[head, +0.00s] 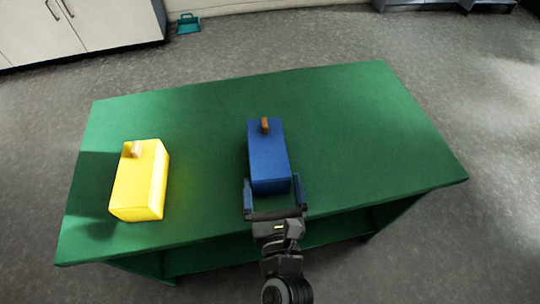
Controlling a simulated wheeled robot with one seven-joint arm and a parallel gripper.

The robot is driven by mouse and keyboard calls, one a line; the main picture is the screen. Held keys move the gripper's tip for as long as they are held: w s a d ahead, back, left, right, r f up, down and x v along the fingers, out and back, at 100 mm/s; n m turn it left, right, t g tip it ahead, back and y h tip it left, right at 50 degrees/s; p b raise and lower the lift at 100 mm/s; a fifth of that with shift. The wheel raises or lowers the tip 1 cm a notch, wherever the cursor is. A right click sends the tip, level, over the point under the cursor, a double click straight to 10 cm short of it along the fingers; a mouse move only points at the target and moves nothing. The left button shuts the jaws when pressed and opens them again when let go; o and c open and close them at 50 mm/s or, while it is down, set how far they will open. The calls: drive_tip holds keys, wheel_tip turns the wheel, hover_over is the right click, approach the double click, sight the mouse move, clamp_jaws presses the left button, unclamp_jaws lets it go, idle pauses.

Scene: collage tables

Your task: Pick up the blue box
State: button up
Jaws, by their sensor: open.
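The blue box (267,153) lies on the green table (350,120), near the middle, with its long side pointing away from me. A small brown block (265,125) sits on top of its far end. My gripper (272,184) is open at the near end of the blue box, with one finger on each side of that end. I cannot tell whether the fingers touch the box. The far part of the box is clear of the gripper.
A yellow box (137,187) with a small pale orange block (132,149) on top stands at the table's left. The table's right side is bare. White cabinets (100,25) and a teal object (188,24) are on the floor behind.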

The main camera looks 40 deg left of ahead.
sight(269, 163)
drive_tip(key=shift+x, duration=3.1)
drive_tip(key=shift+f, duration=0.1)
drive_tip(key=c, duration=0.7)
